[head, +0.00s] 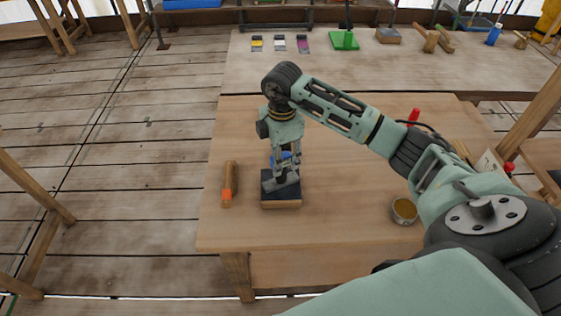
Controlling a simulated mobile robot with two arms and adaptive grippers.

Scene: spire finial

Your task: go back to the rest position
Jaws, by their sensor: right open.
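My right arm reaches in from the right over the wooden table (330,220). Its gripper (284,178) points down, open, at a small block with a dark top and wooden base (281,204) near the table's left front. Something blue (284,156) shows between the gripper's parts; what it belongs to is mostly hidden. Whether the fingers touch the block or the blue thing I cannot tell. My left gripper is not in view.
An orange-and-wood handled tool (228,185) lies left of the block. A round tin (404,210) stands to the right. A red-topped item (414,115) is behind my arm. A second table (370,72) behind holds a green stand (344,41) and several small items. The table's front middle is clear.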

